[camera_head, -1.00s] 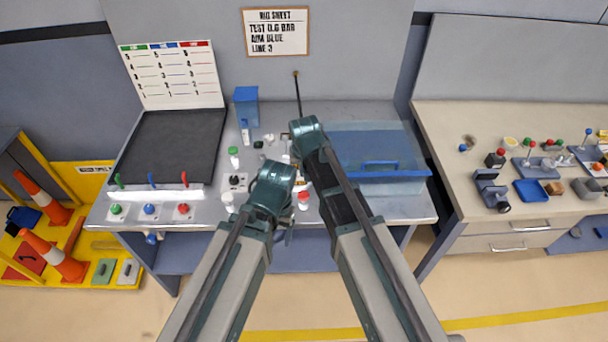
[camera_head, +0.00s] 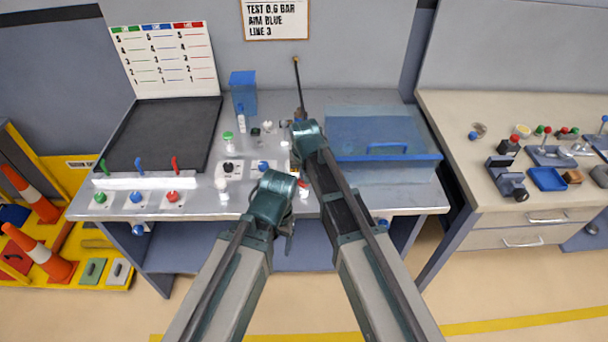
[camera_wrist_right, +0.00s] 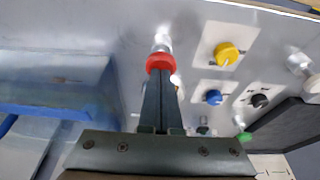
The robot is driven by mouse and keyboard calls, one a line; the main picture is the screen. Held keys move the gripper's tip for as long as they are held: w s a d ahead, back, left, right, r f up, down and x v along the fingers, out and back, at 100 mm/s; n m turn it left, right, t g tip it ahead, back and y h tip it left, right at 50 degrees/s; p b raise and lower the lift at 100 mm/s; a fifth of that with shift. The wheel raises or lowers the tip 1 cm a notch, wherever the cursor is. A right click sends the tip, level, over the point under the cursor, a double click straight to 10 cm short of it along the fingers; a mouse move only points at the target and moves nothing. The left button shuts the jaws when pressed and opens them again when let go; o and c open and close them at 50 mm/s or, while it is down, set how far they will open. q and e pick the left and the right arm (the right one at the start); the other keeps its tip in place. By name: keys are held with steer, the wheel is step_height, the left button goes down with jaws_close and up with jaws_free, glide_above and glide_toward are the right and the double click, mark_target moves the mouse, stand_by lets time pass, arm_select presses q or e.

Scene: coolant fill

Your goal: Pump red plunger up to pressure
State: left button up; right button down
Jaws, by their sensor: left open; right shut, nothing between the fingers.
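The red plunger (camera_wrist_right: 160,62) shows in the right wrist view as a red cap on a pale stem. My right gripper (camera_wrist_right: 160,80) has its dark fingers together, with their tips at the near edge of the cap; I cannot tell whether they touch it. In the head view a small red top (camera_head: 303,184) shows beside my right arm, partly hidden by the arms. My left gripper (camera_head: 288,226) hangs open at the bench's front edge, mostly hidden behind its wrist. My right gripper's fingers are hidden in the head view.
Yellow (camera_wrist_right: 227,54), blue (camera_wrist_right: 214,97) and black (camera_wrist_right: 260,101) knobs sit beside the plunger. A clear blue bin (camera_head: 385,170) stands right of it. A dark tray (camera_head: 165,135) and levers lie left. A sheet on the wall (camera_head: 275,18) reads TEST 0.6 BAR.

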stand_by(0.3)
step_height(320, 180, down, 3)
steer(key=b, duration=0.3)
steer(key=shift+s+r, duration=0.15)
steer(key=shift+r, duration=0.1)
steer(key=shift+r+p, duration=0.55)
steer(key=shift+p, duration=0.3)
steer(key=w+p+v, duration=0.1)
steer(key=p+v, duration=1.1)
steer(key=shift+r, duration=0.5)
